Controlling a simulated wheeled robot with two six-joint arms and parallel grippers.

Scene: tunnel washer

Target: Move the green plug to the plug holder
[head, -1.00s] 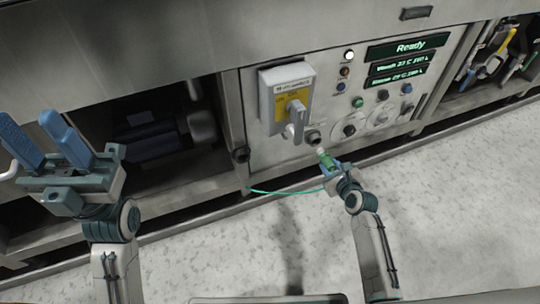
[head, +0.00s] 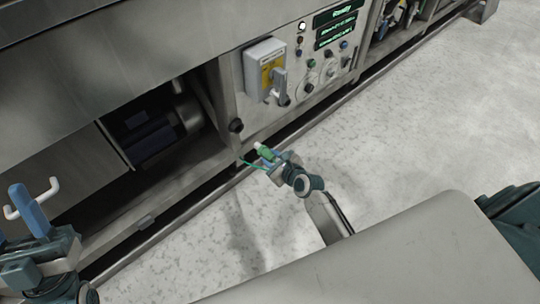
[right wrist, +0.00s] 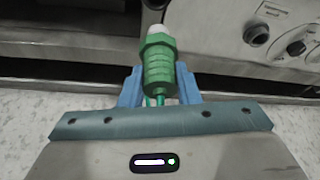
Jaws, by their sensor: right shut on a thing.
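The green plug (head: 265,152), with a pale tip, is held in my right gripper (head: 271,158) over the floor in front of the machine. In the right wrist view the plug (right wrist: 158,65) sits between the blue fingers, pale tip pointing away, with a green cable at its rear. A dark round fitting (head: 236,125) is on the panel's lower left edge, apart from the plug. Another round socket (head: 284,100) is below the switch box. I cannot tell which is the plug holder. My left gripper (head: 18,222) is at the lower left, fingers apart, partly cut off.
The control panel (head: 262,108) carries a grey switch box (head: 265,67), dials and a lit display (head: 335,22). A dark open bay with a motor (head: 150,135) lies left of it. A white handle (head: 52,188) shows behind my left gripper. The speckled floor (head: 400,130) is clear.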

